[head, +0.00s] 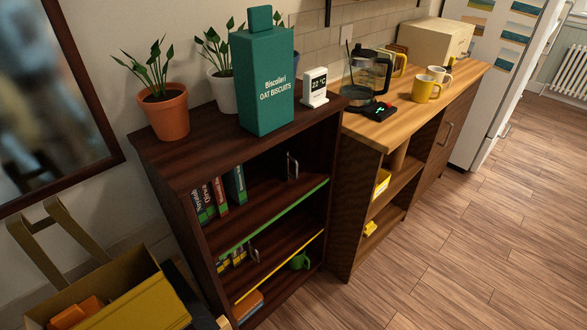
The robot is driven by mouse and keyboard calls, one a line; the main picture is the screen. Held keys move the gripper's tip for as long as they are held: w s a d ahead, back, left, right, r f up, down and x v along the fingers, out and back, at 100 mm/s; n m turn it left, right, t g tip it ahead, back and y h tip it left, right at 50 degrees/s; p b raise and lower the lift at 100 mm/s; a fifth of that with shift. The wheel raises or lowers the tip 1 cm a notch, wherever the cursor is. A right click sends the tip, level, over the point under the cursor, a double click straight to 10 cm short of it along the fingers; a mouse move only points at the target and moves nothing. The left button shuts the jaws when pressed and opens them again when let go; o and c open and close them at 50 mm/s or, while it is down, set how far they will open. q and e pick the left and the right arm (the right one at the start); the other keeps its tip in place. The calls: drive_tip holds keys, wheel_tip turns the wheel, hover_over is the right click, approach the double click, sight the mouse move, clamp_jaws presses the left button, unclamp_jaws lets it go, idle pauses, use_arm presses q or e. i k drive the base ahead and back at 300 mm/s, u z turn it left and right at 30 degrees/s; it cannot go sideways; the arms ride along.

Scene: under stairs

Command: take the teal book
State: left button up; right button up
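A dark teal-green book (236,185) stands upright on the upper shelf of the dark wooden bookcase (173,168). It is at the right end of a short row, beside a red book (219,195) and a green book (203,206). Open shelf space lies to its right, up to a metal bookend-like piece (292,167). Which of the two greenish books counts as teal is hard to tell at this size. Neither of my grippers is in view.
A tall teal biscuit box (263,85), potted plants (163,110) and a small clock (314,88) stand on the bookcase top. A yellow bin (140,303) stands at lower left. A counter (415,110) with mugs adjoins on the right. Floor (440,270) is clear at right.

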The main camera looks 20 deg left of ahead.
sight(234, 182)
drive_tip(key=z, duration=0.5)
drive_tip(key=i, duration=0.7)
drive_tip(key=u, duration=2.9)
